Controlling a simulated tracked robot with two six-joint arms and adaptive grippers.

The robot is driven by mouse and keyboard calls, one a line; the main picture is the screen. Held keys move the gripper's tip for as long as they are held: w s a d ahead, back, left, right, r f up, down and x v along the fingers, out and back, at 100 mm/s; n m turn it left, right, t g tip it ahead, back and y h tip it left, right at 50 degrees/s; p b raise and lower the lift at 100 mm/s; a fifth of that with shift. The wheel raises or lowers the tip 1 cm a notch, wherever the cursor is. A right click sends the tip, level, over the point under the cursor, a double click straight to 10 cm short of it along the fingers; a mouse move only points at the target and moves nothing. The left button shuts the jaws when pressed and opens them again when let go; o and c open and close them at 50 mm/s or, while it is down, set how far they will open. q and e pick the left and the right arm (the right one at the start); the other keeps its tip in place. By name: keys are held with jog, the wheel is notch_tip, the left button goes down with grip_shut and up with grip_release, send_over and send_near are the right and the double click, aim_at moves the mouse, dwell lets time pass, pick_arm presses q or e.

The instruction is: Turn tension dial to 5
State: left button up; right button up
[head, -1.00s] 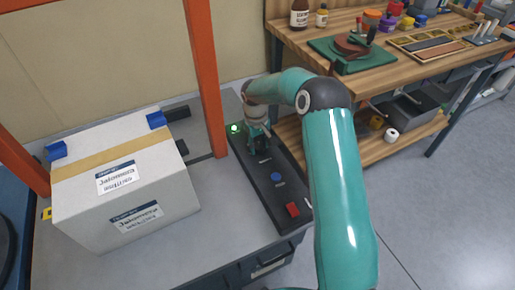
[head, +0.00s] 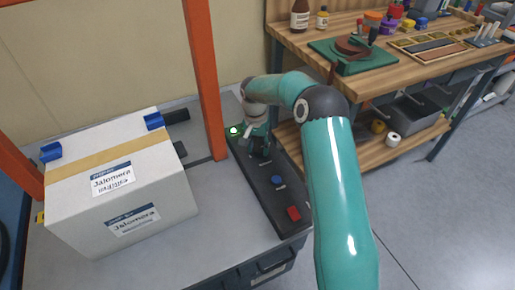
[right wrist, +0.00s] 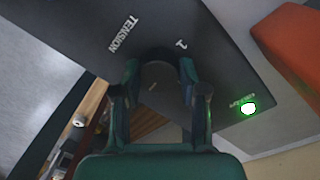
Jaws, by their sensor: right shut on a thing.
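The tension dial (right wrist: 158,76) is a dark round knob on the black control panel (head: 280,213). In the right wrist view the word TENSION (right wrist: 123,34) and a single digit, perhaps a 2 (right wrist: 181,44), are printed near it. A small light mark shows on the dial's face; the setting it points to cannot be read. My right gripper (right wrist: 159,72) is shut on the dial, one finger on each side. In the head view this gripper (head: 260,150) is at the panel's far end and hides the dial. My left gripper is not in view.
A lit green lamp (head: 235,131) is beside the gripper. A blue button (head: 277,180) and a red switch (head: 294,213) are nearer on the panel. A wooden workbench (head: 300,42) is at right.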

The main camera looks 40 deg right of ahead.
aim_at(256, 147)
jog(key=shift+w+m, duration=0.15)
jog(key=shift+m, duration=0.85)
jog(key=shift+r, duration=0.1)
jog(key=o, duration=1.1)
jog(key=shift+o, duration=0.2)
notch_tip(256, 147, up, 12)
jog(key=shift+w+a, duration=0.15)
jog(key=shift+w, duration=0.2)
jog(key=shift+f, duration=0.2)
